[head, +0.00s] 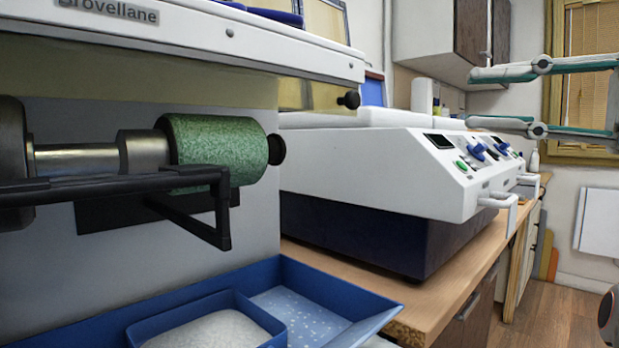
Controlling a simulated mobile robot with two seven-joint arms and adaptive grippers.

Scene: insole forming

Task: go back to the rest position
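My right gripper (472,98) comes in from the right edge, in the upper right of the head view. Its two grey and green fingers are spread wide apart, with nothing between them. It shows in front of the wall cabinet and the window, above the right end of the white machine (375,165). I cannot tell how far it is from the machine. My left gripper is not in view.
A grinding machine with a green abrasive roller (215,148) and a black bar frame (222,215) stands at the left. A blue tray (335,290) lies below it. The white machine stands on a wooden counter (440,300). Open floor (560,315) shows at the lower right.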

